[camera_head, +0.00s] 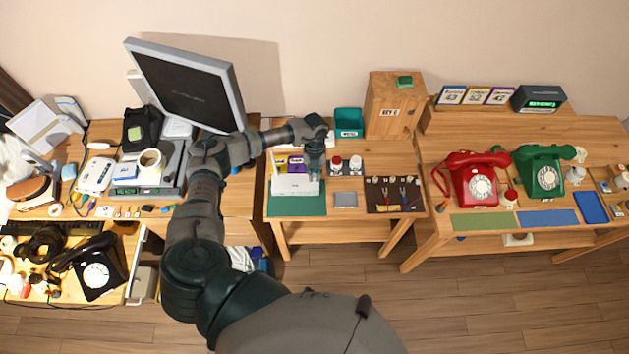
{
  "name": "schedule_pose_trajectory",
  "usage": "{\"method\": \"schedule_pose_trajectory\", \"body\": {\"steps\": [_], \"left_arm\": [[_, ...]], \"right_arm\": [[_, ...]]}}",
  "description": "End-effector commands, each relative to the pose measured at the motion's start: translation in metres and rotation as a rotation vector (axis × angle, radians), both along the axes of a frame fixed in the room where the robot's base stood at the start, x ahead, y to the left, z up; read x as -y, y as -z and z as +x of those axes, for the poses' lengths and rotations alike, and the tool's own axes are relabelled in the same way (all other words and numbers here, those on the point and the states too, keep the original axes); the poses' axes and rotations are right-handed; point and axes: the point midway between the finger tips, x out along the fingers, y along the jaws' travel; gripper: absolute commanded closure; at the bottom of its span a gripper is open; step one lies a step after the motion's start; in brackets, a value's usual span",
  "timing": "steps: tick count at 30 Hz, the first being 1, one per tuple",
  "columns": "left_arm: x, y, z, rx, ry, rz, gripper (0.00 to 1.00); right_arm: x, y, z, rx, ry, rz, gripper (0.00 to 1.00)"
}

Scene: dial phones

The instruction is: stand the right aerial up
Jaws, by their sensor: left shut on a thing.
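A small white device (295,185) sits at the back of a green mat (297,205) on the middle table. My left gripper (315,173) points down at the device's right rear corner. It is shut on what appears to be the right aerial, which is mostly hidden by the fingers, so its tilt cannot be told. A left aerial is too small to make out clearly. My right gripper is not in view.
Red and white knobs (345,164) and a dark tool mat (395,195) lie to the right. A teal bin (348,122) and a wooden box (393,105) stand behind. A monitor (188,85) stands left, near my arm. Red (475,180) and green (541,172) phones are far right.

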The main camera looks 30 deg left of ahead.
Motion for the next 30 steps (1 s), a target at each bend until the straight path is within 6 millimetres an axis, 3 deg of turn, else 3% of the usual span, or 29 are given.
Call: {"method": "schedule_pose_trajectory", "body": {"steps": [23,30], "left_arm": [[-0.021,-0.019,0.040,0.002,0.001,0.000,0.94],[-0.031,-0.019,0.060,0.003,-0.001,0.000,0.93]], "right_arm": [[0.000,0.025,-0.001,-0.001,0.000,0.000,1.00],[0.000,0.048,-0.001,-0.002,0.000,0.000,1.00]]}}
